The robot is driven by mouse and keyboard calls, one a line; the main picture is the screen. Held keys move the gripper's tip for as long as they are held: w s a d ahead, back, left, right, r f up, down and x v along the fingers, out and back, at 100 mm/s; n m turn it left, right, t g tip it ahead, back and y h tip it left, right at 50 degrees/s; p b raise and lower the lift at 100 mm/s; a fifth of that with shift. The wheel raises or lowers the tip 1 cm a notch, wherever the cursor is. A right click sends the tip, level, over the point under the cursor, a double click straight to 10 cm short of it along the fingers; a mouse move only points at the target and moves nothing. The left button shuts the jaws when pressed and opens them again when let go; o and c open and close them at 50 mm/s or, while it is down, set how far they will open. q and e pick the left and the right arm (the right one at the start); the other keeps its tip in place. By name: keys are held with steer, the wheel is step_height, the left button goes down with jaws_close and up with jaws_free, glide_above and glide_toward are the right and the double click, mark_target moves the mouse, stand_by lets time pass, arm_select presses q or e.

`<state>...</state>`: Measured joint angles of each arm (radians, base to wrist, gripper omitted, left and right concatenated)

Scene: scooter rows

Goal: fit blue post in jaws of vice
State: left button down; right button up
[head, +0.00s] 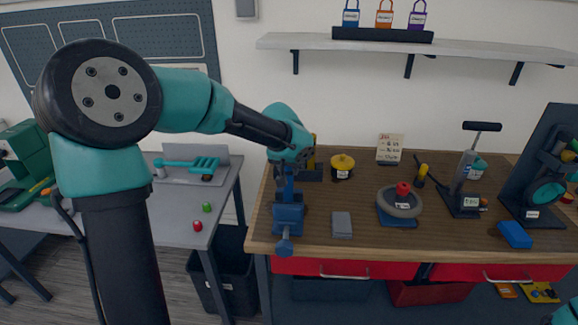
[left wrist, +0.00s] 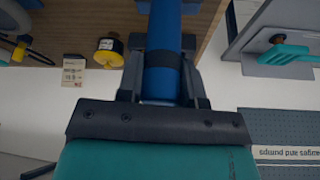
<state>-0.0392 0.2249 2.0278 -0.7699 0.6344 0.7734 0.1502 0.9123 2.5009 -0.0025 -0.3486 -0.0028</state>
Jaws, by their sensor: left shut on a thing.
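The blue vice (head: 288,219) stands at the left front edge of the wooden workbench, its screw end toward me. My left gripper (head: 287,177) is right above the vice, pointing down. It is shut on the blue post (left wrist: 162,80), which shows between its fingers in the left wrist view. The post's lower end runs toward the vice; the head view does not show clearly whether it sits between the jaws. My right gripper is out of view; only a teal bit of my right arm shows at the lower right corner.
On the workbench (head: 350,180) are a grey block (head: 342,225), a yellow-topped pot (head: 342,166), a grey ring with a red knob (head: 400,201), a pump (head: 467,180) and a blue box (head: 515,234). A grey table (head: 180,213) stands left across a gap.

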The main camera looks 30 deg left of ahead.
arm_select(q)
steer(key=c, duration=0.7)
jaws_free()
steer(key=v, duration=1.7)
steer(key=shift+s+r, duration=0.2)
